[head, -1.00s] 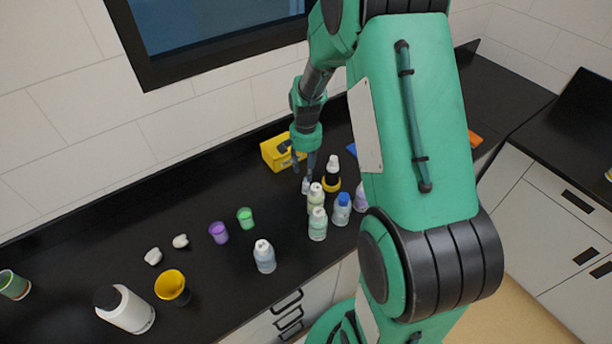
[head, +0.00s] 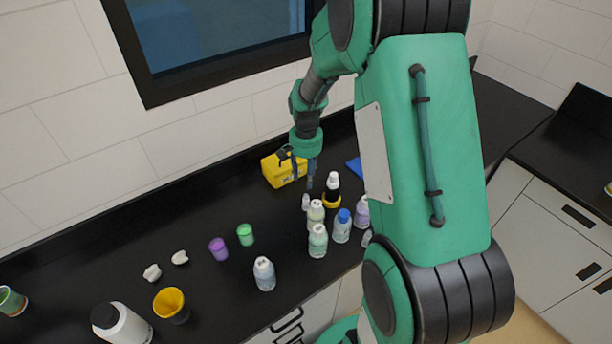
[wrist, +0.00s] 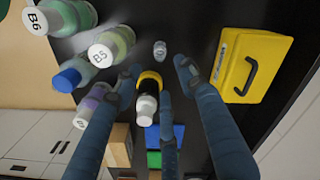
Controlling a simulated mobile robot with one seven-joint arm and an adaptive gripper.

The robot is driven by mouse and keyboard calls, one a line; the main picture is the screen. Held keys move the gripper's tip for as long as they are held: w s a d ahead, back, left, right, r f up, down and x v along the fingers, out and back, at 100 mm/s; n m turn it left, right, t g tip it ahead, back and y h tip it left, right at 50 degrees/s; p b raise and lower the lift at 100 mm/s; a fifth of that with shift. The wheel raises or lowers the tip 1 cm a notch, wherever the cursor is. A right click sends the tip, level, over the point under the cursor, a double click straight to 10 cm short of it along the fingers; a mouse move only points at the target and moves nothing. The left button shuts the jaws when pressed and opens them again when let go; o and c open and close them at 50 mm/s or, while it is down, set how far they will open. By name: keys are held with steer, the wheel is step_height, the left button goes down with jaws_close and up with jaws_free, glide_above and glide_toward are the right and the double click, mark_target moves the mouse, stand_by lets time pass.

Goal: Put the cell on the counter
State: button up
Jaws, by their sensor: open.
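A small clear cell (head: 306,202) rests on the black counter (head: 210,295), left of the bottle group. In the wrist view the cell (wrist: 160,49) lies beyond my fingertips with nothing gripping it. My gripper (head: 310,187) is just above and beside the cell. In the wrist view my gripper (wrist: 156,75) has its fingers spread and nothing between them. A black-and-white bottle with a yellow ring (wrist: 149,92) shows partly behind the fingers.
A yellow box (head: 283,170) stands behind the gripper. Bottles, including one labelled B5 (wrist: 113,45) and a blue-capped one (head: 342,226), crowd the cell's right. Purple (head: 218,249) and green (head: 245,235) cups stand to the left, with clear counter between them and the cell.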

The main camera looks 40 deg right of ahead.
steer(key=s+a+r+n+t, duration=0.1)
steer(key=s+a+r+n, duration=0.2)
steer(key=r, duration=0.4)
steer(key=s+a+r+t, duration=0.1)
steer(key=s+a+r, duration=0.2)
steer(key=a+r, duration=0.35)
steer(key=s+a+r+n+t, duration=0.1)
steer(key=s+a+r+n, duration=0.2)
steer(key=r, duration=0.5)
steer(key=s+a+r+n+t, duration=0.1)
steer(key=s+a+r, duration=0.2)
steer(key=s, duration=0.5)
steer(key=s+a+r+n+t, duration=0.1)
steer(key=s+a+r, duration=0.3)
steer(key=s, duration=0.5)
steer(key=shift+a+r+n+t, duration=0.3)
steer(key=shift+a+n, duration=0.4)
steer(key=shift+a, duration=0.55)
steer(key=shift+f, duration=0.15)
step_height(320, 180, down, 6)
steer(key=b, duration=0.6)
steer(key=shift+f, duration=0.15)
